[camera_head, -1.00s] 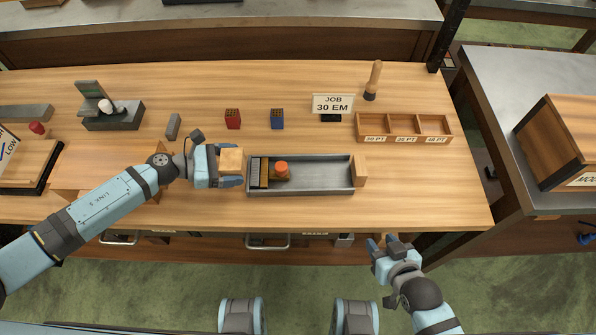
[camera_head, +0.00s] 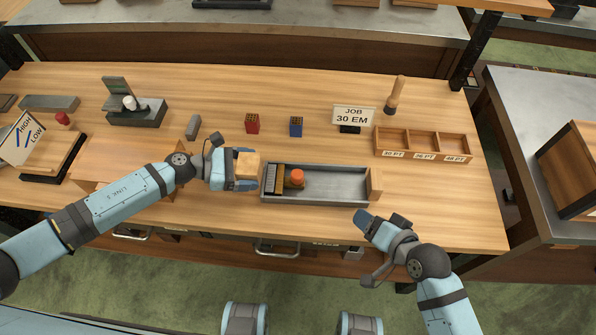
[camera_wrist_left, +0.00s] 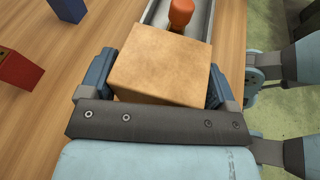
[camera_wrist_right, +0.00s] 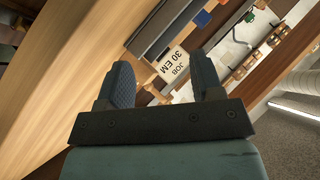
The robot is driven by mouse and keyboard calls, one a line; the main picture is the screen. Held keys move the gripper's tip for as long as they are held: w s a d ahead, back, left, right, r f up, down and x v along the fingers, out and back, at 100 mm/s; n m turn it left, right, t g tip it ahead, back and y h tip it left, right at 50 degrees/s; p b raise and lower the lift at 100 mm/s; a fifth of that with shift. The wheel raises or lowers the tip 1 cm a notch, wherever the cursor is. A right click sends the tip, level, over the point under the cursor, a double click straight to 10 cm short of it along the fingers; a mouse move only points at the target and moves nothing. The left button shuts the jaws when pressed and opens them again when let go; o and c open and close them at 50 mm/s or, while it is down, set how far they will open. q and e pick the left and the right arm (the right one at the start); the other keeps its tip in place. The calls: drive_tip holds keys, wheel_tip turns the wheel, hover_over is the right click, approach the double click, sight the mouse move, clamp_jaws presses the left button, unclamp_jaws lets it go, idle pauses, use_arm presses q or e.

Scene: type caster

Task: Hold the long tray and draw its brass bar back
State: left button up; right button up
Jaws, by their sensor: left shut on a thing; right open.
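The long grey tray (camera_head: 335,198) lies on the bench with a wooden block at each end. My left gripper (camera_head: 246,172) is shut on the tray's left end block (camera_wrist_left: 162,62). Inside the tray, towards its left, is the bar with an orange-red knob (camera_head: 297,177); the knob also shows in the left wrist view (camera_wrist_left: 181,12). Brass-coloured strips (camera_head: 278,179) stand at the tray's left end, beside the bar. My right gripper (camera_head: 380,222) is open and empty, near the bench's front edge, in front of the tray's right end block (camera_head: 375,185).
Behind the tray stand a red block (camera_head: 252,123), a blue block (camera_head: 296,126), the JOB 30 EM sign (camera_head: 353,116) and a three-part wooden box (camera_head: 424,145). A wooden-handled tool (camera_head: 396,94) stands near the sign. The bench right of the tray is clear.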

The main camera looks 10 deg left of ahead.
drive_tip(key=w+a+g, duration=0.1)
drive_tip(key=a, duration=0.2)
drive_tip(key=w+a+g, duration=0.1)
drive_tip(key=w+a, duration=0.1)
drive_tip(key=a, duration=0.1)
drive_tip(key=w+a+r+g+y, duration=0.1)
drive_tip(key=a, duration=0.2)
drive_tip(key=shift+w+g, duration=0.3)
drive_tip(key=w+a+r+g+h, duration=0.1)
drive_tip(key=w+a+r+g, duration=0.15)
drive_tip(key=a, duration=0.35)
drive_tip(key=g+h, duration=0.3)
drive_tip(key=h, duration=0.4)
approach(297, 173)
wheel_tip(297, 173, down, 10)
drive_tip(key=shift+d+r, duration=0.15)
